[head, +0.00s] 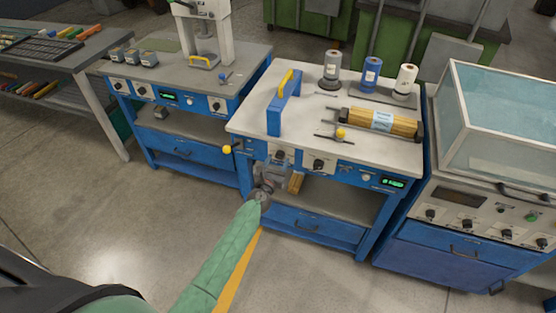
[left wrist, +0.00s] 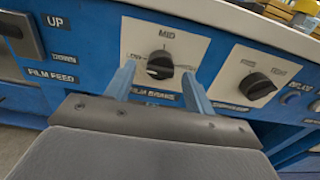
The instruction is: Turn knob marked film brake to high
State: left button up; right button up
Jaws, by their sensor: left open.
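The film brake knob (left wrist: 160,64) is a black dial on a white plate in the left wrist view. LOW shows at its left and MID above it. The label at its right is mostly covered by a finger, and I cannot tell exactly which mark it points to. My left gripper (left wrist: 158,76) is open, with one blue finger on each side of the knob. I cannot tell whether the fingers touch it. In the head view my left gripper (head: 276,167) is at the front panel of the blue machine and hides this knob. My right gripper is not in view.
A second black knob (left wrist: 257,86) sits right of the film brake plate, close to the right finger. A film feed switch (left wrist: 14,30) is at the left.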

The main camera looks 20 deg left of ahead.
pick_arm(q)
jog(key=shift+w, duration=0.7)
jog(key=c, duration=1)
